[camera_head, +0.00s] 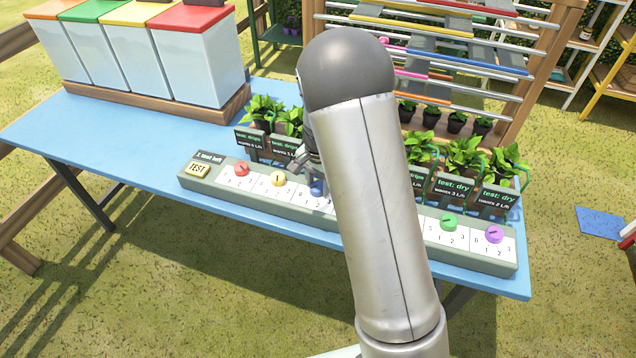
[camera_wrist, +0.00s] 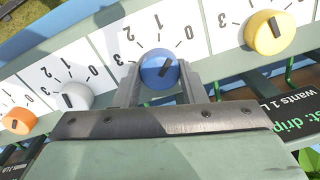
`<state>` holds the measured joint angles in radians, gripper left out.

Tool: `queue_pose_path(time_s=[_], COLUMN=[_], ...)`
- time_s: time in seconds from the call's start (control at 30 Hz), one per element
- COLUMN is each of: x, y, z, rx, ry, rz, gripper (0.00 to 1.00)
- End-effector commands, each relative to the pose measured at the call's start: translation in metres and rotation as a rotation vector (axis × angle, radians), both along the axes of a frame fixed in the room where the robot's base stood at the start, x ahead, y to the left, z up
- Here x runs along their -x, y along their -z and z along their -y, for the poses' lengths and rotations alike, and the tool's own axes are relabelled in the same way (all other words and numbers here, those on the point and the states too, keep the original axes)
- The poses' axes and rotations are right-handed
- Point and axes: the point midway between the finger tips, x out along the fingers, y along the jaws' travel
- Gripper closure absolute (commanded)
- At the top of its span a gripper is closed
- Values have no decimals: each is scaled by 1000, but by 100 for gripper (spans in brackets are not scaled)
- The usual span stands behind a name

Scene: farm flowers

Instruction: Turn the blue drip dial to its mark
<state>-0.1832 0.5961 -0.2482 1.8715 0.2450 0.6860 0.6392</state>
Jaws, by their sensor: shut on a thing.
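The blue dial (camera_wrist: 158,68) sits on the white scale strip of the grey-green control panel (camera_wrist: 25,72). Its dark pointer bar slants toward the upper right in the wrist view. My gripper (camera_wrist: 159,84) is shut on the blue dial, with one finger on either side of it. In the head view, the blue dial (camera_head: 317,187) shows only partly, and my arm hides the panel to its right. Small numbers and tick marks surround the dial, but I cannot tell which value the pointer is at.
A yellow dial (camera_wrist: 270,32) and a white dial (camera_wrist: 76,96) flank the blue one, with an orange dial (camera_wrist: 18,121) farther left. Red (camera_head: 241,169), green (camera_head: 448,222) and purple (camera_head: 494,234) dials, a TEST button (camera_head: 198,170) and signed potted plants (camera_head: 464,155) are also nearby.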

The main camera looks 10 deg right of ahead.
Motion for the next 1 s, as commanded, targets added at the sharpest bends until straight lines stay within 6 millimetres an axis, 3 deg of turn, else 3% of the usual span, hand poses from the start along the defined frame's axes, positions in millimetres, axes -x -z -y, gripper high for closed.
queue_pose_path(time_s=[0.4, 0.93, 0.97, 1.0], x=[0, 0, 0, 0], y=[-1, -1, -1, -1], z=[0, 0, 0, 0], rx=[0, 0, 0, 0], ry=[184, 209, 209, 209], rz=[1, 2, 2, 2], gripper=[85, 85, 60, 49])
